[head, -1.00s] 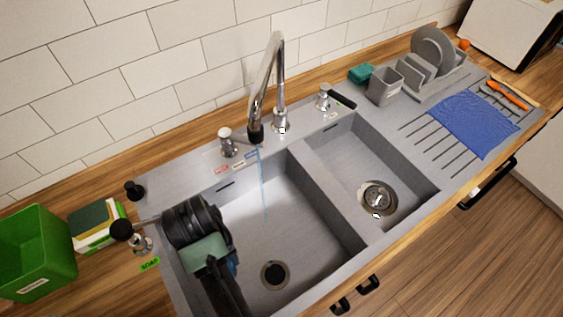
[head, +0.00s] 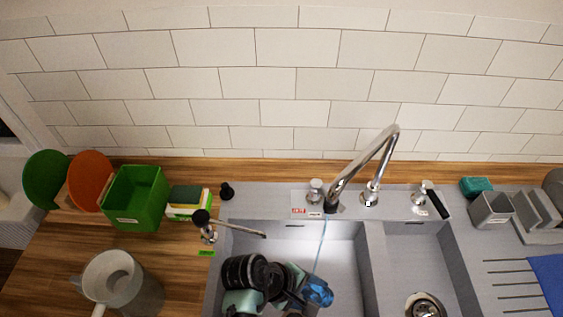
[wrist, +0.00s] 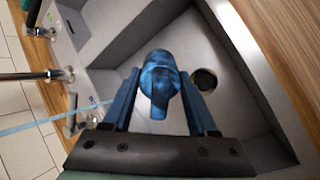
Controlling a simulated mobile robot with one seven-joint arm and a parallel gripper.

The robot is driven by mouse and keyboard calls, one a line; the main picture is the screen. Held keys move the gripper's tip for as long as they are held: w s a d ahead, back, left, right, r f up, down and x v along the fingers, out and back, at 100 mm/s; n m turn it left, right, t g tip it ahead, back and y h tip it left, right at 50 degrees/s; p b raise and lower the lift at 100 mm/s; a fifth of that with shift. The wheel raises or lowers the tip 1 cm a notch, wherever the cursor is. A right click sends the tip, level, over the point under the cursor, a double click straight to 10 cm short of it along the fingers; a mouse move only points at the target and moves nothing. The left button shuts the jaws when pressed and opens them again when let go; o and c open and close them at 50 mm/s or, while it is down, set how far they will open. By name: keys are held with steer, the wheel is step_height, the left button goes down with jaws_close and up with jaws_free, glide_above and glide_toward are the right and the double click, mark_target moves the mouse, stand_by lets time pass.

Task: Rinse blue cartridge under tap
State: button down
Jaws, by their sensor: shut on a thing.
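The blue cartridge (head: 318,291), mottled with dark patches, is over the left sink basin (head: 345,262) in the head view. In the wrist view, the cartridge (wrist: 160,82) sits between the two blue fingers of my gripper (wrist: 159,92), which is shut on it. The curved chrome tap (head: 376,160) stands behind the basin. A thin blue water stream (head: 323,240) falls from its spout and ends visually at the cartridge's top edge in the head view. In the wrist view, the stream (wrist: 60,117) runs to my left finger; I cannot tell whether it wets the cartridge.
A soap dispenser (head: 205,227) reaches over the basin's left edge. A green bin (head: 137,200), a sponge box (head: 187,203) and a grey pitcher (head: 112,278) stand on the left counter. The right basin (head: 415,262) is empty.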

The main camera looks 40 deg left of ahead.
steer(key=s+a+r+n+t+y+p, duration=0.3)
steer(key=a+r+n+t, duration=0.2)
steer(key=a+n, duration=0.15)
steer(key=w+f+n+y+b, duration=0.1)
steer(key=w+b, duration=0.5)
steer(key=w, duration=0.8)
steer(key=shift+f+n, duration=0.45)
steer(key=shift+f, duration=0.35)
steer(key=shift+d, duration=0.1)
steer(key=shift+d, duration=0.1)
steer(key=shift+d+p, duration=0.45)
steer(key=shift+d, duration=0.05)
steer(key=shift+a, duration=0.15)
steer(key=shift+a, duration=0.45)
